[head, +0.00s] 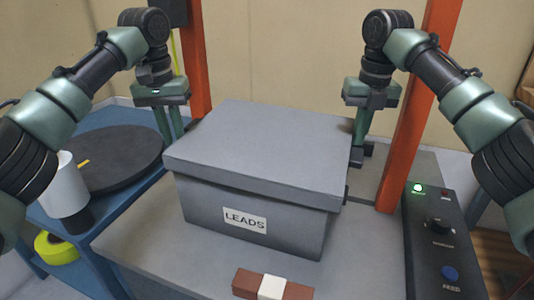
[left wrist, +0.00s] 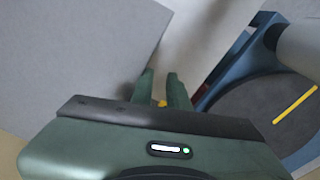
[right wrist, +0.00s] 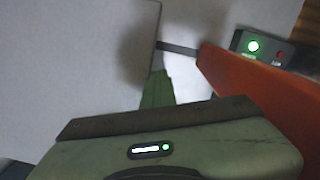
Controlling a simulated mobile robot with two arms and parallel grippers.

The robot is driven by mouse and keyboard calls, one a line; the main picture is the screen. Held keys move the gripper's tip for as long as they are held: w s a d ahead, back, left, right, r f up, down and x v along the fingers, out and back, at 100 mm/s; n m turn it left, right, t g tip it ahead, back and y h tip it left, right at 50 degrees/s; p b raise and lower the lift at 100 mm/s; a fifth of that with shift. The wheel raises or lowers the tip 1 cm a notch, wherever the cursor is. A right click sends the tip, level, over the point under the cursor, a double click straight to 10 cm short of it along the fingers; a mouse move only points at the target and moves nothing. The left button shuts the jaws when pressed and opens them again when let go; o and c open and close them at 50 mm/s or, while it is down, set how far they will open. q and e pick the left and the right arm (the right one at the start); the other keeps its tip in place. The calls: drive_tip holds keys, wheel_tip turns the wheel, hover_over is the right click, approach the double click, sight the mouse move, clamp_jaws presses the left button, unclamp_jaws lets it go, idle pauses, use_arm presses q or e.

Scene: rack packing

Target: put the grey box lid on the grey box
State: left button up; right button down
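The grey box (head: 205,205) stands on a grey work surface with a "LEADS" label on its front. The grey box lid (head: 265,145) lies over its top, its rim overlapping the upper walls, and looks roughly level. The lid also fills much of the left wrist view (left wrist: 70,50) and the right wrist view (right wrist: 70,60). My left gripper (head: 172,125) is beside the lid's left edge, its two fingers apart with nothing between them. My right gripper (head: 358,145) is at the lid's right edge. Only one of its fingers shows clearly, so its grip is unclear.
A blue cart with a dark round disc (head: 115,158) and a white cylinder (head: 62,185) is at left. Orange posts (head: 408,140) rise behind the box and beside my right gripper. A control panel (head: 440,240) is at right. A brown-and-white block (head: 270,287) lies in front.

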drive_tip(key=c, duration=1.8)
unclamp_jaws()
drive_tip(key=shift+o, duration=0.2)
use_arm(q)
drive_tip(key=shift+r, duration=0.1)
wheel_tip(320, 180, up, 12)
drive_tip(key=shift+s+a, duration=0.35)
drive_tip(key=shift+s, duration=0.05)
use_arm(e)
wheel_tip(320, 180, up, 8)
drive_tip(key=shift+s+d+f, duration=0.2)
drive_tip(key=shift+s+f, duration=0.05)
use_arm(q)
drive_tip(key=shift+f, duration=0.2)
use_arm(e)
drive_tip(key=shift+f, duration=0.1)
